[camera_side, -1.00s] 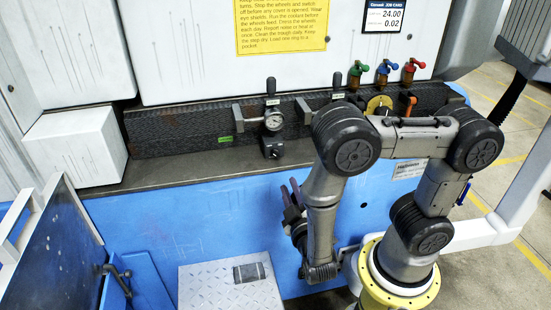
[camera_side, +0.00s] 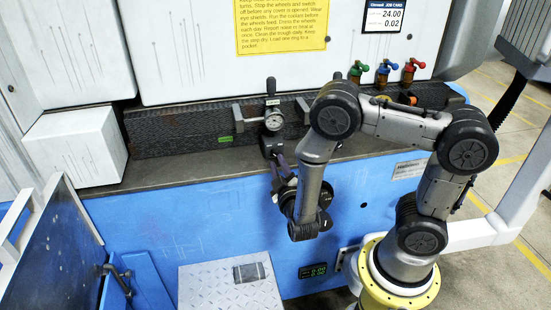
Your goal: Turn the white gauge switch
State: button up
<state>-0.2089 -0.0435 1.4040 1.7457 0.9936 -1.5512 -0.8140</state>
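The white-faced gauge (camera_side: 274,121) sits on a bracket in front of the dark textured ledge, with a black-handled lever (camera_side: 271,88) standing upright above it. A dark block is below the gauge, now partly covered by my gripper. My gripper (camera_side: 279,160) reaches up from the front, its fingers just below the gauge by that block. Whether the fingers touch the block, and how far apart they are, is too small to tell. No separate white switch can be made out.
Green, blue and red valves (camera_side: 383,73) stand on the ledge at the right, close to my arm. A yellow notice (camera_side: 280,25) is above. A white box (camera_side: 75,145) is at the left.

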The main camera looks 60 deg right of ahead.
aim_at(274, 155)
jog(key=shift+x, duration=1.75)
jog(key=shift+c, duration=0.2)
grip_shut()
